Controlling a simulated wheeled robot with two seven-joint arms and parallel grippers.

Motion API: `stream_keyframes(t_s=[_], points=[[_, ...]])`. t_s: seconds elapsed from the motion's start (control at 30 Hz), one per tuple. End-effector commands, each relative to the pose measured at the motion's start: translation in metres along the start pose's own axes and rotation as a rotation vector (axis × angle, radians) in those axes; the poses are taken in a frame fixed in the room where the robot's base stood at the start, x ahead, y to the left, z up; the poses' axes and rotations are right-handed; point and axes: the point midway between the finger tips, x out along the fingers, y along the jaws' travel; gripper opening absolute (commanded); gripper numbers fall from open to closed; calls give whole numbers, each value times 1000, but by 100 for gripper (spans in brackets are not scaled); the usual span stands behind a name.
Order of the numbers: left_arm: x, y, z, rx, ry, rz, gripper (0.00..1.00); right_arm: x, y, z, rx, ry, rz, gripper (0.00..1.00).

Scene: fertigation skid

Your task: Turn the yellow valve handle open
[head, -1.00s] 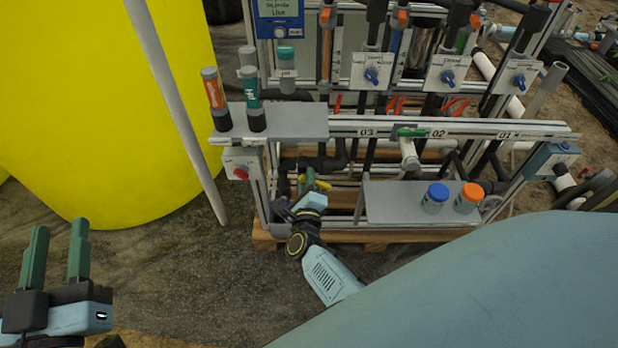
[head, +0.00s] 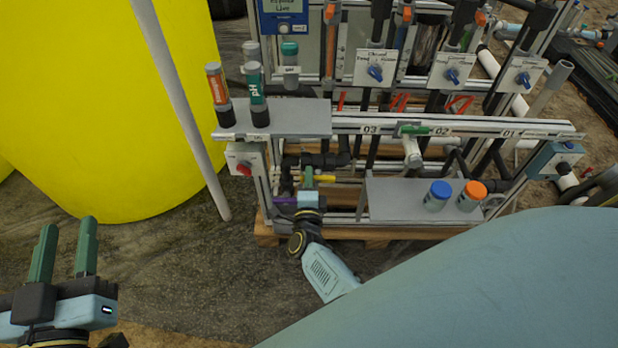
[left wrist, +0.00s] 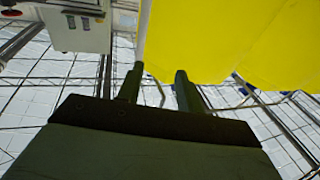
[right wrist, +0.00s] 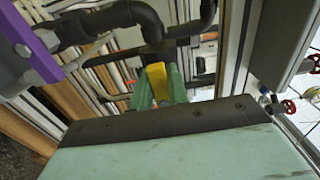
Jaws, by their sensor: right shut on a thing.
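The yellow valve handle (head: 325,178) is low on the left part of the skid, under the grey shelf. It lies roughly level, its end showing to the right of my right gripper (head: 309,178). In the right wrist view the yellow handle (right wrist: 156,82) is between the two green fingers of my right gripper (right wrist: 158,88), which is shut on it. The valve body behind is mostly hidden. My left gripper (head: 66,250) is at the lower left, away from the skid, its green fingers apart and empty; they also show in the left wrist view (left wrist: 158,88).
A grey shelf (head: 300,118) with several bottles is above the handle. A lower shelf (head: 395,200) with two capped jars is to its right. Black pipes (right wrist: 120,20) run close to my right gripper. A white pole (head: 180,110) and yellow tank (head: 90,120) stand left.

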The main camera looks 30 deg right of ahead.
Motion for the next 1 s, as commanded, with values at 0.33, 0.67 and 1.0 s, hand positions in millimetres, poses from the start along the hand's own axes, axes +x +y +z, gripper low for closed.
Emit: stream_keyframes(t_s=[0.33, 0.67, 1.0], points=[[0, 0, 0, 0, -1, -1, 36, -1, 1, 0, -7, 0, 2, 0], [0, 0, 0, 0, -1, -1, 36, 0, 0, 0, -4, 0, 0, 38], [-2, -3, 13, 5, -86, -7, 36, -12, 0, 0, -4, 0, 2, 38]])
